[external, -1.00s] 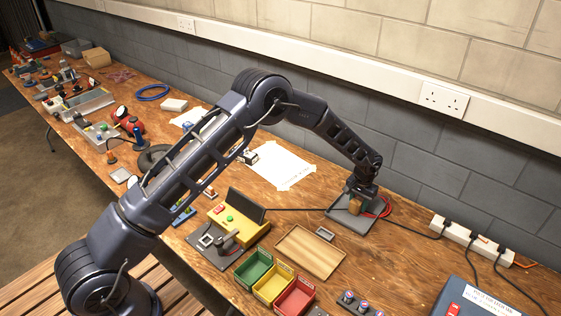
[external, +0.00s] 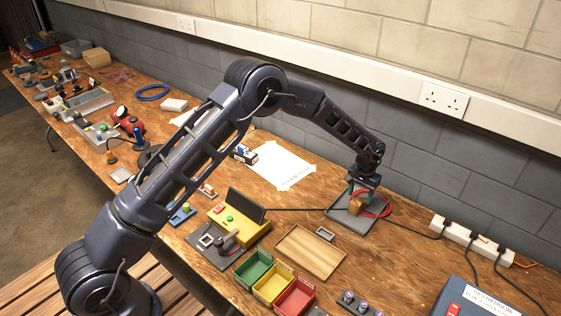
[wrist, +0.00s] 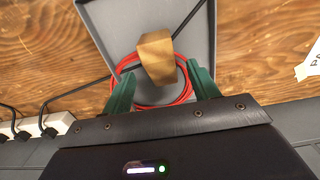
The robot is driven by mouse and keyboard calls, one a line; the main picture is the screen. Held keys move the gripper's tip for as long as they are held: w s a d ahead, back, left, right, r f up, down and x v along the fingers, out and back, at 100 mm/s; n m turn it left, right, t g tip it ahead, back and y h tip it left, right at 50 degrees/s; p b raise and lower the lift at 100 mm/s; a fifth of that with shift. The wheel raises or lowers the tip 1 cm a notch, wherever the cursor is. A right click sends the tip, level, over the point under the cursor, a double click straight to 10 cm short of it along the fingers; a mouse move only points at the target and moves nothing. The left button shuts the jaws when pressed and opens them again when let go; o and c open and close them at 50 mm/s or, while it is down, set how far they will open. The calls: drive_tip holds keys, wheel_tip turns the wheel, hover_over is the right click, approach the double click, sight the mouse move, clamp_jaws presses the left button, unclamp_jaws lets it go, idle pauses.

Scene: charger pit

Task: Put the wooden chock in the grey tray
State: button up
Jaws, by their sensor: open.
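The wooden chock (external: 355,201) is a small brown block inside the grey tray (external: 341,218), towards its back. In the wrist view the chock (wrist: 155,57) shows over the red cable and the tray floor (wrist: 112,22); I cannot tell whether it rests on the cable. My gripper (external: 360,188) is just above the chock. In the wrist view its green fingers (wrist: 159,75) are spread wide, one on each side of the chock, with gaps between. Nothing is held.
A coiled red cable (external: 385,207) lies in and over the tray's right side. A black cable (external: 290,210) runs to the tray from the left. A wooden board (external: 308,252) lies in front, and a white power strip (external: 470,240) stands to the right.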

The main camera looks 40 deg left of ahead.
wheel_tip(320, 180, up, 7)
wheel_tip(320, 180, up, 19)
drive_tip(key=t, duration=0.1)
hover_over(359, 200)
drive_tip(key=s+a, duration=0.7)
drive_tip(key=s, duration=0.3)
drive_tip(key=s+a+r, duration=0.4)
drive_tip(key=s+r, duration=0.4)
drive_tip(key=s+a+r+t, duration=0.1)
drive_tip(key=s+a+r, duration=0.25)
drive_tip(key=s, duration=0.35)
drive_tip(key=s+a+r+t, duration=0.15)
drive_tip(key=s+r, duration=0.25)
drive_tip(key=s, duration=0.4)
drive_tip(key=s+a+f, duration=0.1)
drive_tip(key=s+a, duration=0.2)
drive_tip(key=s, duration=0.9)
drive_tip(key=s+a+f+t, duration=0.1)
drive_tip(key=s+a, duration=0.2)
drive_tip(key=s, duration=1)
drive_tip(key=shift+s, duration=0.25)
